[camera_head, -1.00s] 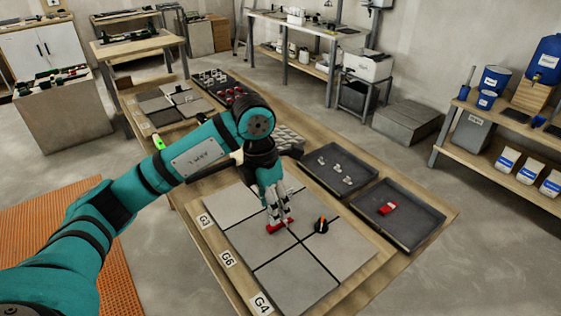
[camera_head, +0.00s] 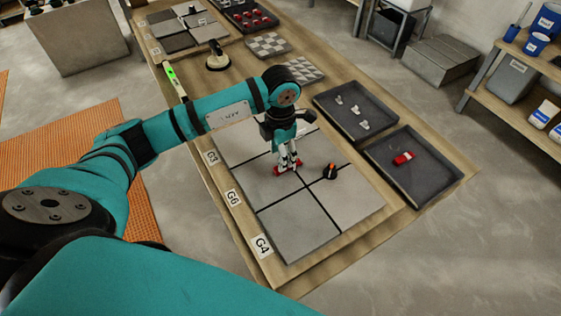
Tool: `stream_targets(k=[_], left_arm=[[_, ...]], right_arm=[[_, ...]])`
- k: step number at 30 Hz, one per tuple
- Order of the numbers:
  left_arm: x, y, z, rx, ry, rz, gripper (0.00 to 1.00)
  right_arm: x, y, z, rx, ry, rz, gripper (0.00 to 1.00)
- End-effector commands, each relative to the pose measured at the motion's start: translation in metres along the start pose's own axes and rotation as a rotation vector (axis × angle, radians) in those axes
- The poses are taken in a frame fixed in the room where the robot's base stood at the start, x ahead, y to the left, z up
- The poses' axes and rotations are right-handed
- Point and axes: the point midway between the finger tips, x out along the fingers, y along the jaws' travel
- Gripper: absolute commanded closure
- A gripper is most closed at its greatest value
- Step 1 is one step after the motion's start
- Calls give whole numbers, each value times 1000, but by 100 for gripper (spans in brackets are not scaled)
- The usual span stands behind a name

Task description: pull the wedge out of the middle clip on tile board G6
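The tile board (camera_head: 293,216) lies on the workbench, with grey tiles split by dark joints. Labels G3, G6 (camera_head: 233,197) and G4 run along its left edge. A red wedge (camera_head: 279,171) shows low at a joint, largely covered by my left gripper (camera_head: 288,167). That gripper points down with its fingertips at the wedge. Whether the fingers grip it is too small to tell. The clip under the wedge is hidden. An orange and black knob-like piece (camera_head: 330,171) stands on the board just right of the gripper. My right gripper is out of view.
Right of the board, one dark tray (camera_head: 333,120) holds several light clips and another (camera_head: 414,187) holds a red piece (camera_head: 403,158). A suction-cup-like tool (camera_head: 217,60) and a green-marked level (camera_head: 174,80) lie farther back. The board's front tiles are clear.

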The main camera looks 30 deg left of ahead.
Motion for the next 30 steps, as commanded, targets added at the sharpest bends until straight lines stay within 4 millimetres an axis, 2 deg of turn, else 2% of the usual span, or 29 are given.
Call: stream_targets(k=[1,3,9,15,21,30], left_arm=[[10,-1,-1,-2,5,-3,52],[22,0,-1,-2,5,-2,52],[45,0,0,-1,2,-2,52],[52,0,0,0,-1,0,52],[52,0,0,0,0,0,52],[52,0,0,0,0,0,90]], right_arm=[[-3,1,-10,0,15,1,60],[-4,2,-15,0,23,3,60],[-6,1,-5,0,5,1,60],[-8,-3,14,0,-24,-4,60],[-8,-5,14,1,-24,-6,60],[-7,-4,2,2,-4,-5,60]])
